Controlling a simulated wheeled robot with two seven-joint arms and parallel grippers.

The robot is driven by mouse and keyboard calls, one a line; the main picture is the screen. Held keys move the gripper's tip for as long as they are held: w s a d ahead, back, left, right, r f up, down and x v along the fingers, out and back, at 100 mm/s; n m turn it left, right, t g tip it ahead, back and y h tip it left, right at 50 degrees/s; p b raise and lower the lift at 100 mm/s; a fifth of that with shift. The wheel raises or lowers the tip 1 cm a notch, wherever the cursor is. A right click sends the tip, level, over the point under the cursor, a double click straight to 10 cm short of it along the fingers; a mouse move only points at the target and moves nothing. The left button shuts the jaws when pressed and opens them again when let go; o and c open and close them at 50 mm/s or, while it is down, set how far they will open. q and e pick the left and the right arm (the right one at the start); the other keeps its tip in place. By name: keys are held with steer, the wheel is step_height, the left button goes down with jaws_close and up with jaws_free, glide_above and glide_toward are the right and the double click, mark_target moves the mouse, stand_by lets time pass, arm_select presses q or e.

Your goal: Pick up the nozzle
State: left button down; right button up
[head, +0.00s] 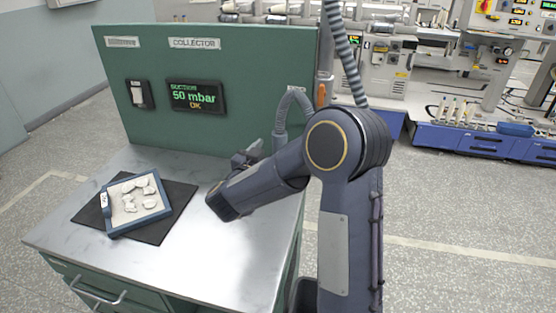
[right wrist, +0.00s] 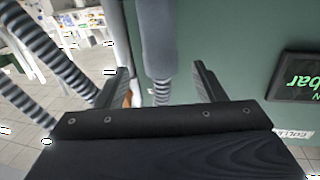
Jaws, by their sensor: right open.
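The nozzle (right wrist: 158,40) is a smooth grey tube with a ribbed grey hose at one end. In the right wrist view it stands between the two finger lines of my right gripper (right wrist: 160,85), with no visible contact. In the head view the nozzle (head: 280,142) shows small beside the green panel, partly hidden by my right arm. My right gripper (head: 248,155) is open and empty, its fingers pointing towards the nozzle. My left gripper is not in view.
A blue-rimmed tray (head: 165,212) with pale pieces lies on a black mat (head: 152,238) on the metal table (head: 215,270). The green collector panel (head: 215,130) with a lit display (head: 195,97) stands behind. Ribbed hoses hang near my right arm. The table's front right is clear.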

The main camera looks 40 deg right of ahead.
steer(key=p+x, duration=0.1)
steer(key=x, duration=0.5)
steer(key=shift+w+f, duration=0.1)
jaws_close()
stand_by(0.3)
step_height(320, 180, up, 10)
steer(key=shift+f+p, duration=0.1)
steer(key=shift+p, duration=0.2)
step_height(320, 180, up, 4)
steer(key=p, duration=0.4)
glide_above(276, 143)
steer(key=d, duration=0.2)
steer(key=shift+w, duration=0.45)
